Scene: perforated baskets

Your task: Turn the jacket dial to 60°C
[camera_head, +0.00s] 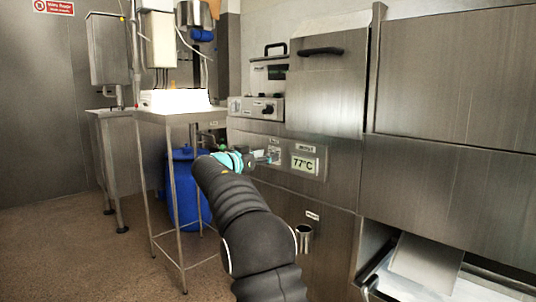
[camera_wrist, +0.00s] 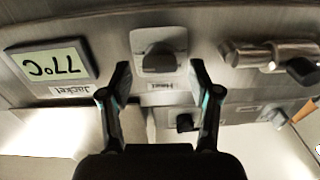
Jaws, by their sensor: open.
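The jacket display (camera_head: 304,164) reads 77°C on the steel front panel. It appears upside down in the wrist view (camera_wrist: 52,62), with a "Jacket" label beside it. A dark dial knob (camera_wrist: 158,58) on a pale square plate sits beside the display in the wrist view. My gripper (camera_wrist: 160,75) is open, its two fingers spread to either side of the knob in the picture; I cannot tell whether they touch it. In the head view my gripper (camera_head: 262,157) is at the panel just left of the display, and the arm and gripper largely hide the dial.
A metal valve or pipe fitting (camera_wrist: 268,54) projects from the panel on the wrist view's right. Another dark knob (camera_wrist: 187,122) is lower in that view. A steel side table (camera_head: 176,113) and a blue drum (camera_head: 187,190) stand left of my arm. Open floor lies further left.

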